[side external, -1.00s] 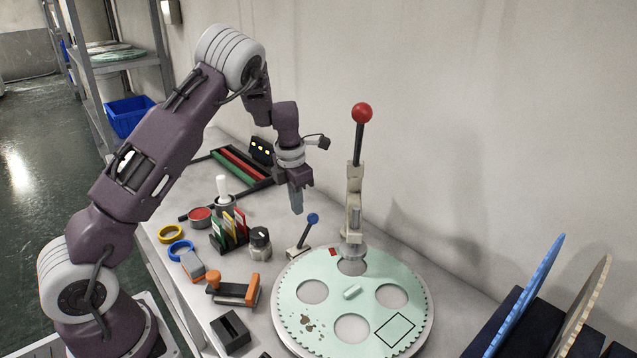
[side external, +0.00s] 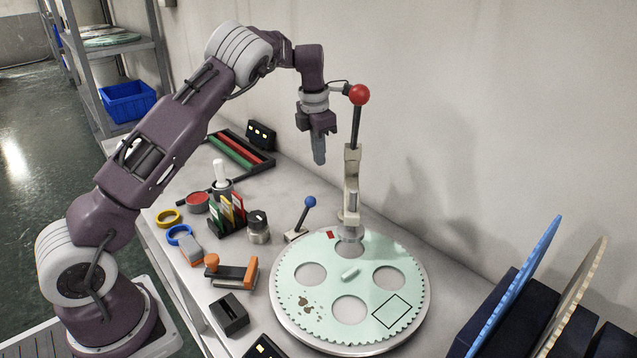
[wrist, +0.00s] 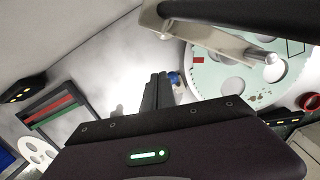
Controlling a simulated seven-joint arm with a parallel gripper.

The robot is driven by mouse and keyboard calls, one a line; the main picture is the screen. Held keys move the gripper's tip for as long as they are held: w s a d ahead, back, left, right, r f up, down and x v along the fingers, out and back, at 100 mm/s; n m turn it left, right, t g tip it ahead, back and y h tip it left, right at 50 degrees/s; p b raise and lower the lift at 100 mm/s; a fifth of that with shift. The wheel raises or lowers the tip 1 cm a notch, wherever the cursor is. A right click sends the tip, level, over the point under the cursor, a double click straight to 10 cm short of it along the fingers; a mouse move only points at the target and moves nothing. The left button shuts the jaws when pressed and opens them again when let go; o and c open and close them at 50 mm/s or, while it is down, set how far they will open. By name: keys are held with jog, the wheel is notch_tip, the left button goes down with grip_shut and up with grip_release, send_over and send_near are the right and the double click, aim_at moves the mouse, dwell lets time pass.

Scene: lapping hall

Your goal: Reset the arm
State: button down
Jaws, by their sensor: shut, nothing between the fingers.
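My gripper (side external: 319,158) is shut and empty. It points down in the air above the back of the bench, left of the upright post with the red ball knob (side external: 359,95). In the wrist view my gripper's fingers (wrist: 158,88) are together, with the blue knob (wrist: 174,78) just beyond their tips. In the side view that blue-knobbed lever (side external: 310,202) stands on the bench below my gripper, clear of it.
A pale green toothed disc (side external: 330,262) with round holes fills the front of the bench. Left of it are an orange-handled tool (side external: 235,272), a black block (side external: 229,314), a jar (side external: 258,228) and tape rings. Blue and tan discs (side external: 522,285) stand in a rack at right.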

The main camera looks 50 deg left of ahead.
jog(key=s+d+r+m+t+h, duration=0.2)
jog(key=s+d+r+m, duration=1.1)
jog(key=s+r+m, duration=0.35)
jog(key=s+d+f+m+t, duration=0.1)
jog(key=s+d+m, duration=0.2)
jog(key=s+m, duration=0.5)
jog(key=s+d+f+m+t+y, duration=0.1)
jog(key=s+d+f+m, duration=0.1)
jog(key=s+m, duration=0.7)
jog(key=s, duration=0.4)
jog(key=shift+s+d+y, duration=0.15)
jog(key=shift+d+y, duration=0.15)
jog(key=shift+d, duration=0.1)
